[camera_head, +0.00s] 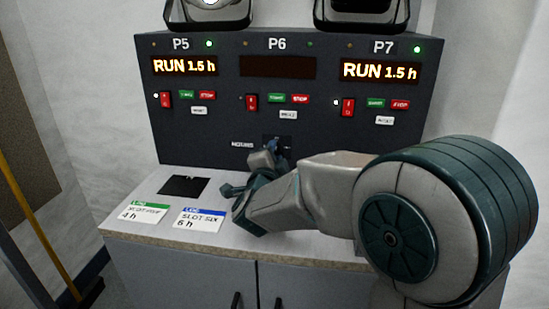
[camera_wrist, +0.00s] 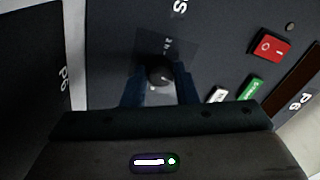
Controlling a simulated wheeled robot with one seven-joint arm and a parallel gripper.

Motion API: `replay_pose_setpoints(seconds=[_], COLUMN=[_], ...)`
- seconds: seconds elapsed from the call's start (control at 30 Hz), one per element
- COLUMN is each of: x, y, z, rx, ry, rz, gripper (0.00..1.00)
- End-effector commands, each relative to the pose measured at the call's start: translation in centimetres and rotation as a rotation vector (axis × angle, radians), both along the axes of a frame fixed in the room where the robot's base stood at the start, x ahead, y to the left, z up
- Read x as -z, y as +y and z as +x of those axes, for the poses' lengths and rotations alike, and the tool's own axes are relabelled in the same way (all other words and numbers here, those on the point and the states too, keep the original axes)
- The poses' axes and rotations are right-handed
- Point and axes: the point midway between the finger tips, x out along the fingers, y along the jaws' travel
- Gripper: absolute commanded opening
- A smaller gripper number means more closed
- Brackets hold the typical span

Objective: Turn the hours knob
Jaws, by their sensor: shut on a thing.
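The hours knob (camera_wrist: 160,73) is a small round black knob on the dark panel, with a paler plate around it. In the wrist view it sits between the two blue fingers of my gripper (camera_wrist: 160,90), which is shut on it. The printed scale by the knob is too small to read fully. In the head view my gripper (camera_head: 268,155) reaches the panel just right of the HOURS label (camera_head: 242,144), and it hides most of the knob.
The panel (camera_head: 225,130) has columns P5, P6 and P7. The P5 display (camera_head: 184,66) and P7 display (camera_head: 380,72) read RUN 1.5 h; the P6 display (camera_head: 277,67) is dark. A green-striped card (camera_head: 144,215) and blue-striped card (camera_head: 202,219) lie on the counter (camera_head: 150,190).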

Motion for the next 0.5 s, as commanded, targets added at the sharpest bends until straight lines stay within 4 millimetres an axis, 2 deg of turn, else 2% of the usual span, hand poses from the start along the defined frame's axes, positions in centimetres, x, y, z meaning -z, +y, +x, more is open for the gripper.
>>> replay_pose_setpoints(seconds=[0.23,0.5], x=[0.07,0.06], y=[-0.03,-0.09], z=[-0.03,-0.03], rx=[0.000,0.001], ry=[0.027,0.040], rz=[-0.135,-0.200], gripper=[0.03,0.03])
